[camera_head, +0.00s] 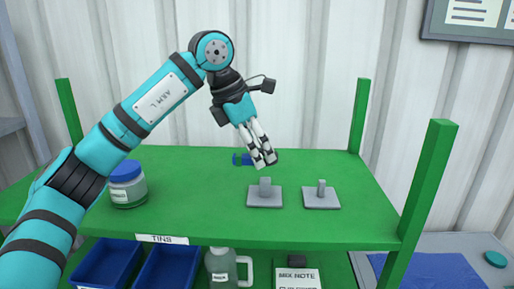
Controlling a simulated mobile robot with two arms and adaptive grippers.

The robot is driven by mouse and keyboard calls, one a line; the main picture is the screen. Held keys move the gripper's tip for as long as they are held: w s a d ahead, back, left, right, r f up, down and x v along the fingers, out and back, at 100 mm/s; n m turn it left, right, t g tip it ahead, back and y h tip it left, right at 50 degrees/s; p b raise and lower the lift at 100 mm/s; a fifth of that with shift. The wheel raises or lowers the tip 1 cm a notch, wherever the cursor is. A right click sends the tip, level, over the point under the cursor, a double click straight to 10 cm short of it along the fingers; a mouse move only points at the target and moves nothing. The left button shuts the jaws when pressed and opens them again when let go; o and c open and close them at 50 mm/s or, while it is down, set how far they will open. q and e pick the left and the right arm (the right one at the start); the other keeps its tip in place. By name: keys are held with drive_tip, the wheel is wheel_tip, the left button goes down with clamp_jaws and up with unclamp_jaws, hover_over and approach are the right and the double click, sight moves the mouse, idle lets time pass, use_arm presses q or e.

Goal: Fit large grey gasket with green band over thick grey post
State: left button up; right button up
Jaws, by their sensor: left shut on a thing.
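The thick grey post (265,186) stands upright on a square grey base plate near the middle of the green shelf. My left gripper (264,163) points down, just above and behind the post in the picture, apart from it as far as I can tell. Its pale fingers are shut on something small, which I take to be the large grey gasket. The fingers hide most of it, and its green band cannot be made out. My right gripper is not in view.
A thinner grey post (321,187) on its own plate stands to the right. A small blue object (241,159) lies behind, left of my fingers. A blue-lidded jar (127,185) is at left. Green uprights (427,180) edge the shelf (200,220); blue bins (107,263) sit below.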

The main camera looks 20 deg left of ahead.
sight(261, 180)
use_arm(q)
drive_tip(key=f, duration=0.1)
drive_tip(key=f+b, duration=0.2)
drive_tip(key=shift+w+f, duration=0.3)
drive_tip(key=shift+w+f+b, duration=0.2)
drive_tip(key=shift+f+b, duration=0.65)
drive_tip(key=shift+f, duration=0.05)
drive_tip(key=shift+s+f+b, duration=0.15)
drive_tip(key=shift+f+b, duration=0.3)
drive_tip(key=shift+f, duration=0.15)
drive_tip(key=shift+f+b, duration=0.9)
drive_tip(key=shift+f, duration=0.45)
drive_tip(key=o, duration=1)
drive_tip(key=shift+r, duration=0.1)
